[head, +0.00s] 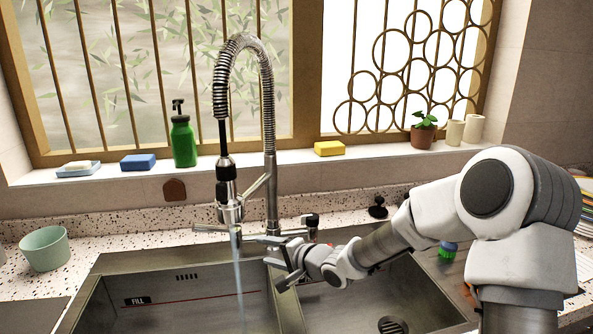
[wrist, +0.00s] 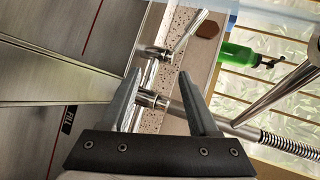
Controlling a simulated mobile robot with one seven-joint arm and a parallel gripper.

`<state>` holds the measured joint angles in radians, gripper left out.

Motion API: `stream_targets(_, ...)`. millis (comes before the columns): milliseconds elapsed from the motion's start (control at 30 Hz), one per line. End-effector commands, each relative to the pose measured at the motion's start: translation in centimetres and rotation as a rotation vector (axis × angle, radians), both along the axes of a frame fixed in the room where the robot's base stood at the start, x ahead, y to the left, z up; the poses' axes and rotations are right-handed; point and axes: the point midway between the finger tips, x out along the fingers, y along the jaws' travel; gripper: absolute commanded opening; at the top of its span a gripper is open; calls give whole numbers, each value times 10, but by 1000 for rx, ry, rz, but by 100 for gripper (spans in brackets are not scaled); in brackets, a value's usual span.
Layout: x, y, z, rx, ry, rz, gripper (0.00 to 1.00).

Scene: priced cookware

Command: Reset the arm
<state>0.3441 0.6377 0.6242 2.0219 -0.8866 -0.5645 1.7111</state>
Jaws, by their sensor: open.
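My gripper (head: 287,262) is open and empty in the head view, over the divider between the two sink basins, just right of the running water. My arm reaches in from the right. In the wrist view my gripper (wrist: 155,88) shows its two fingers spread apart, with the tap's metal parts seen between and beyond them. The tap (head: 268,150) has a tall coiled spout, and water (head: 238,275) runs from its head into the left basin. I cannot tell whether a finger touches the tap.
The left basin (head: 185,305) has a red line and a "FILL" label. The right basin (head: 395,290) lies under my forearm. A pale green cup (head: 45,249) stands on the left counter. A green bottle (head: 183,141), blue sponge (head: 138,162), yellow sponge (head: 328,148) and potted plant (head: 423,132) line the sill.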

Motion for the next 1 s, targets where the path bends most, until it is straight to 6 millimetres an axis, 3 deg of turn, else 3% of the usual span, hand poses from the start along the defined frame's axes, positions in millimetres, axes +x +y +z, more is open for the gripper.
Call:
stream_targets(267,-20,-74,37,-540,-112,-67,61)
stream_targets(467,-55,-131,75,-855,-120,-91,61)
stream_targets(733,-133,-193,125,-1147,-52,-62,61)
stream_targets(1000,-231,-224,156,-1265,33,61,61)
